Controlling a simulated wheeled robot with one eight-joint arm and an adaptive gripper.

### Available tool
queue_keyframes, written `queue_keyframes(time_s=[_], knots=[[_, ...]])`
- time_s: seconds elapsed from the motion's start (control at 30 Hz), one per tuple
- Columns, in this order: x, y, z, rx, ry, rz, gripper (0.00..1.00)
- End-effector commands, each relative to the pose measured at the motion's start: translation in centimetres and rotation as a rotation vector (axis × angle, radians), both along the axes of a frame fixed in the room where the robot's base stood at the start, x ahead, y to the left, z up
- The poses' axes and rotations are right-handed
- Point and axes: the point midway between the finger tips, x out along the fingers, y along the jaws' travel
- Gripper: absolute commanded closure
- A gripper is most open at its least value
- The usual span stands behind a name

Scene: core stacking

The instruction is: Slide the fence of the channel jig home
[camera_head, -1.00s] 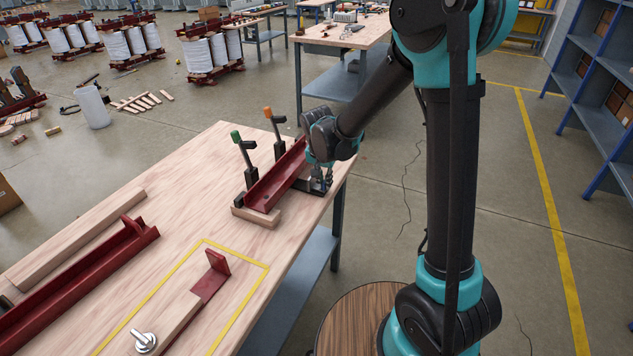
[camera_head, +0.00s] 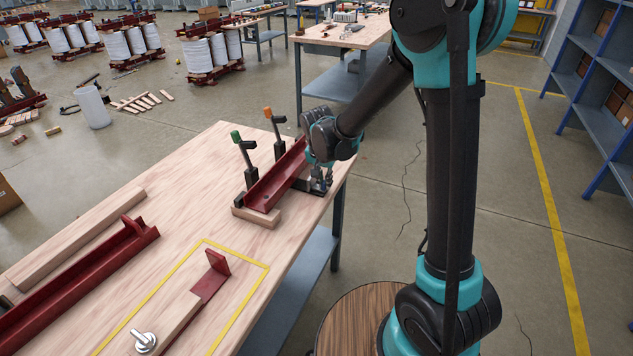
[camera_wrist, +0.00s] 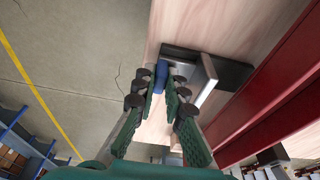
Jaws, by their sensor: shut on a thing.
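The channel jig (camera_head: 256,217) stands near the far end of the wooden bench, with a dark red steel channel (camera_head: 274,181) lying in it. In the wrist view the channel (camera_wrist: 270,85) runs along the right side. The jig's fence is a pale grey plate (camera_wrist: 208,72) on a black base (camera_wrist: 237,72), standing a short gap from the channel. A blue handle (camera_wrist: 161,76) shows between my fingertips. My gripper (camera_head: 320,184) is shut on the handle, at the right end of the jig. In the head view my wrist partly hides the fence.
Two upright toggle clamps, one with a green handle (camera_head: 236,136) and one orange (camera_head: 268,112), stand behind the channel. Another red channel (camera_head: 85,270) and a yellow-outlined area with a red-and-wood part (camera_head: 208,285) lie nearer on the bench. The bench edge is close beside my gripper.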

Motion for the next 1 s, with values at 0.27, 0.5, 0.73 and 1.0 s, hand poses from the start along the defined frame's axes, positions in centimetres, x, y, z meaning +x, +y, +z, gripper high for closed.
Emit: queue_keyframes(time_s=[0.27, 0.5, 0.73, 1.0], knots=[[0.2, 0.7, 0.0, 0.001, 0.000, 0.001, 1.00], [0.5, 1.3, 0.0, 0.001, 0.000, 0.001, 1.00], [0.7, 1.8, 0.0, 0.001, 0.000, 0.000, 1.00], [1.0, 2.5, 0.0, 0.000, -0.001, 0.001, 1.00]])
